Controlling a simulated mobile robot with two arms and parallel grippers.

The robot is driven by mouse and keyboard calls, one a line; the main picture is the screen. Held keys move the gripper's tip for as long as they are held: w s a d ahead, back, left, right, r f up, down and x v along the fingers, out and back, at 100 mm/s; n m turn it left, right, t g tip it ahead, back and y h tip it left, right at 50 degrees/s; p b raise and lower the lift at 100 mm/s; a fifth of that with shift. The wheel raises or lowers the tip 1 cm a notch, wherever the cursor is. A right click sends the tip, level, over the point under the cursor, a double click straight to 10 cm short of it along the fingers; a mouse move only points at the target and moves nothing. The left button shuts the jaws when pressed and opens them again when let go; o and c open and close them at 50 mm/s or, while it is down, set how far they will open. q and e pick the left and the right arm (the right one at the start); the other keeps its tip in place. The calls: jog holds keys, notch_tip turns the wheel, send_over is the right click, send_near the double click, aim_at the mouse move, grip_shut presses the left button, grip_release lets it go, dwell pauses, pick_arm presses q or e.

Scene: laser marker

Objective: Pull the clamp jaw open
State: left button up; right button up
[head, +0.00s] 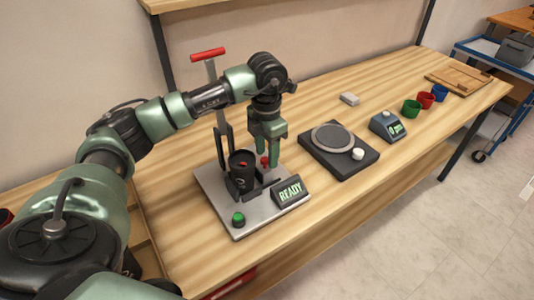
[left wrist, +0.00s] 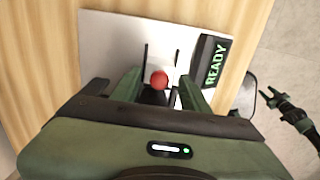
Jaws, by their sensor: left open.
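The clamp jaw's red ball knob (head: 265,161) sits beside a black cylinder (head: 242,164) on the grey base plate of the laser marker (head: 250,221). My left gripper (head: 266,150) is open, pointing down over the knob. In the left wrist view, the red knob (left wrist: 159,79) shows between the two spread green fingers (left wrist: 158,88). I cannot tell whether a finger touches it. The jaw under the knob is mostly hidden. A lit READY display (head: 288,191) stands at the plate's front right. My right gripper (left wrist: 268,98) shows small at the right edge of the left wrist view.
A tall lever with a red handle (head: 208,54) rises behind my left gripper. A green button (head: 238,219) is at the plate's front left. A round-topped black device (head: 339,152), a small display box (head: 387,126) and coloured cups (head: 411,108) stand to the right.

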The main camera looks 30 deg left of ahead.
pick_arm(q)
notch_tip(320, 180, up, 7)
jog(key=shift+w+r+b, duration=0.1)
jog(key=shift+b, duration=0.2)
dwell(0.5)
